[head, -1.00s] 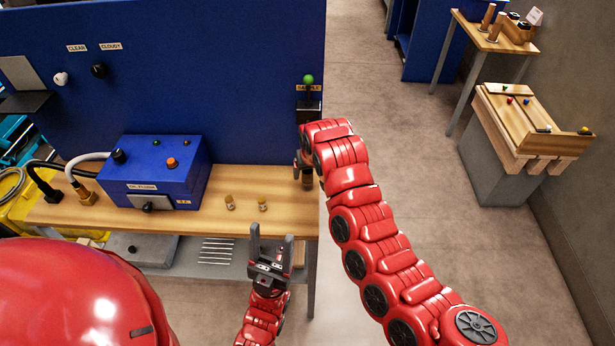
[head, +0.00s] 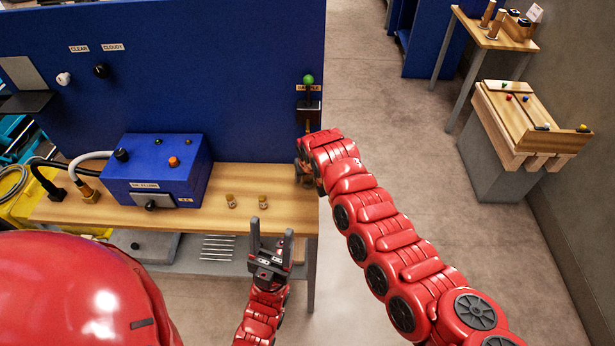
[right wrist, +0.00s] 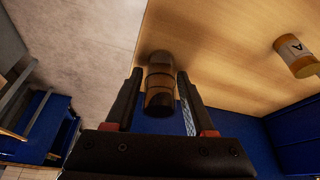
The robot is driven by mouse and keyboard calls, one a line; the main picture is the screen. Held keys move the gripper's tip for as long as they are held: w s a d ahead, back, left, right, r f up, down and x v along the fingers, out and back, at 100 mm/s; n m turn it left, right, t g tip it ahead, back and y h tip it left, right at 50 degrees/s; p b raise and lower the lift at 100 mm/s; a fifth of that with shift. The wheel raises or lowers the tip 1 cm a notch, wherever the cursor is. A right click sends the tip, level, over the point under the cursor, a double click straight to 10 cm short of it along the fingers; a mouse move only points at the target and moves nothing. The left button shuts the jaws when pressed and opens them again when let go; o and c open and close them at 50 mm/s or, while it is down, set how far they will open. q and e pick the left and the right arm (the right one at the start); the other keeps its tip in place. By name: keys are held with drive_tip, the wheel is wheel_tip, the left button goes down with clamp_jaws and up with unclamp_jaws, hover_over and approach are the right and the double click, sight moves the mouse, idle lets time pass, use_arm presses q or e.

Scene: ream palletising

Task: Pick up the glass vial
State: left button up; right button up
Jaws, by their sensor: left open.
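A dark brown, glassy cylinder (right wrist: 159,85), which looks like the glass vial, shows in the right wrist view near the bench edge. My right gripper (right wrist: 159,74) is open, with one finger on each side of it and a gap to each finger. My left gripper (head: 270,238) is open and empty at the bench's front edge.
A blue box (head: 155,170) with knobs and hoses stands on the wooden bench (head: 220,222) at left. A blue panel (head: 210,80) rises behind. A green-knobbed lever (head: 308,79) marked SAMPLE is above my right arm's end.

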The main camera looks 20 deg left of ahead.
clamp_jaws()
drive_tip(key=shift+r, duration=0.3)
